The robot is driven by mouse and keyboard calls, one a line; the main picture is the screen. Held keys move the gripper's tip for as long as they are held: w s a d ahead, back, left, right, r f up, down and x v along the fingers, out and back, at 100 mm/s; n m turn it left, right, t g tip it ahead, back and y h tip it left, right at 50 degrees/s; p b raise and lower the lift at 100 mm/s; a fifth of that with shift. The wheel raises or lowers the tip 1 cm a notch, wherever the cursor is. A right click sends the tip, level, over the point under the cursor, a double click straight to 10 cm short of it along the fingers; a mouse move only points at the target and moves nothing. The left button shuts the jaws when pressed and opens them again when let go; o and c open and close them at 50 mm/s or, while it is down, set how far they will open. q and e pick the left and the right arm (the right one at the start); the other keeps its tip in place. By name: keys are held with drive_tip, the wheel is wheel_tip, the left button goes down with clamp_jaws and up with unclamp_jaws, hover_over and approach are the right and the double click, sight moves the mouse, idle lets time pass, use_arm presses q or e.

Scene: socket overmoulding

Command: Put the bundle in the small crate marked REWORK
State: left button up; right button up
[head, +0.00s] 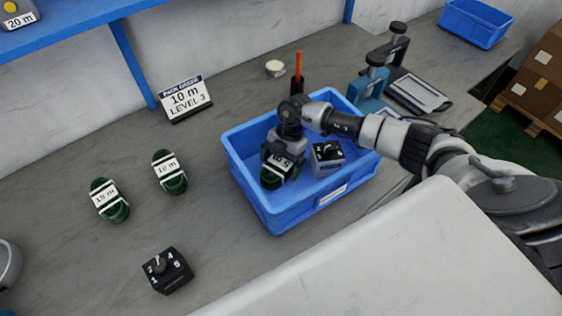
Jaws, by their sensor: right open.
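A blue crate (283,213) stands mid-bench with a white label on its front rim, too small to read. A dark green cable bundle (270,180) with a white tag lies in its left part; the tag's writing is upside down. My right gripper (284,150) is open, pointing down over this bundle and hiding part of it. I cannot tell whether the fingers touch it. Two more green bundles lie left of the crate, one tagged 10 m (169,172) and one tagged 15 m (109,199). My left gripper is not in view.
A grey-and-black dial block (328,160) sits in the crate; a black one (168,271) is on the front bench. A sign (185,99) reads 10 m, LEVEL 3. Blue clamp equipment (372,85) stands behind the crate. Another blue crate (475,24) is far right.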

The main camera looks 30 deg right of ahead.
drive_tip(key=b+v, duration=0.1)
drive_tip(key=v, duration=1.1)
drive_tip(key=shift+b, duration=0.4)
